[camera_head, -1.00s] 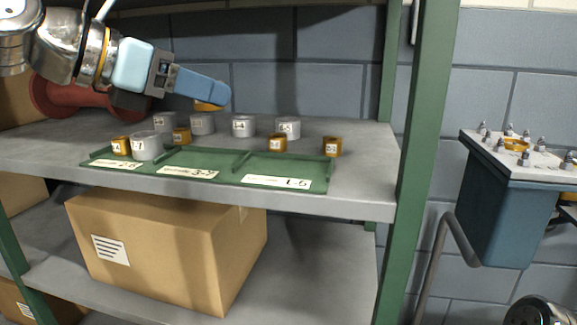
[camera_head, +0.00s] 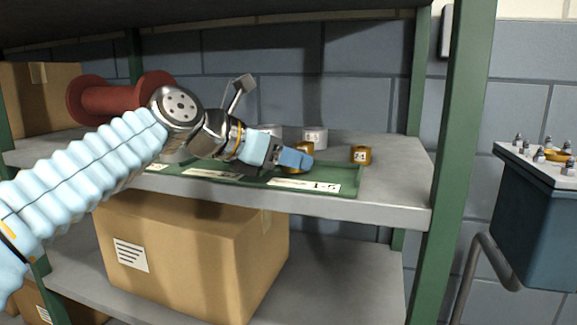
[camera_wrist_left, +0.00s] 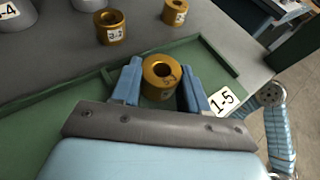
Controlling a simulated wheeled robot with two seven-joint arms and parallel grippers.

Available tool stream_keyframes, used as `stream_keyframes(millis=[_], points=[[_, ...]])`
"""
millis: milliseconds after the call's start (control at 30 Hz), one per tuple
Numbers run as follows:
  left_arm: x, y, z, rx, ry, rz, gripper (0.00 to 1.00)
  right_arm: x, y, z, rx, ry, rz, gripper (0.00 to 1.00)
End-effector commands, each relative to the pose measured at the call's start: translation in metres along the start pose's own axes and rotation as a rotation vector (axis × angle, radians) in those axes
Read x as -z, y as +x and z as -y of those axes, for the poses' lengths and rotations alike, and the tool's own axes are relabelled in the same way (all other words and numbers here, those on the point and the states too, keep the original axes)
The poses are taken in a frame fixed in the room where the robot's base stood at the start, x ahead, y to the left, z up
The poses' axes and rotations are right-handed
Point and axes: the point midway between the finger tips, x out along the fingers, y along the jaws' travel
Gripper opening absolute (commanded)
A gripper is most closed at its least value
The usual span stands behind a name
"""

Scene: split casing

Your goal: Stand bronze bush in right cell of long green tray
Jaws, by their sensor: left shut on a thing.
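My left gripper (camera_head: 302,158) is shut on a bronze bush (camera_wrist_left: 158,80), a short ring with an open bore and a small tag. The wrist view shows it upright between the two blue fingers. It is over the right cell of the long green tray (camera_head: 347,182), whose front label reads 1-5 (camera_wrist_left: 223,102). I cannot tell whether the bush touches the cell floor. In the head view the fingers hide most of it. My left arm covers much of the tray's left and middle cells. My right gripper is not in view.
Grey cylinders (camera_head: 315,138) stand farther back. A green shelf post (camera_head: 462,150) rises at the right. A red spool (camera_head: 110,98) lies at the left.

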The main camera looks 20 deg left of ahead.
Motion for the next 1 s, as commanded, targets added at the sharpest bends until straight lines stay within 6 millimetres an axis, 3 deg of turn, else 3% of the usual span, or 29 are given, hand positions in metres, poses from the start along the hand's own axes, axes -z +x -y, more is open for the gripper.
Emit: stream_keyframes(millis=[333,367,533,867,1000], points=[[0.002,0.001,0.0,-0.001,0.0,0.003,0.0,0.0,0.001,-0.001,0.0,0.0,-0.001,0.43],[0.003,0.001,0.0,0.0,-0.001,0.001,0.46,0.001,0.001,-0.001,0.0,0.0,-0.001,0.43],[0.003,0.001,0.0,0.0,-0.001,0.001,0.69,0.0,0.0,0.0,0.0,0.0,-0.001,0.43],[-0.002,-0.002,0.0,-0.001,0.0,0.002,0.69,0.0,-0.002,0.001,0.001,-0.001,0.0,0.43],[-0.001,-0.023,-0.001,-0.005,0.0,0.003,0.69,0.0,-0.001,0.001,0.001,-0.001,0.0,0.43]])
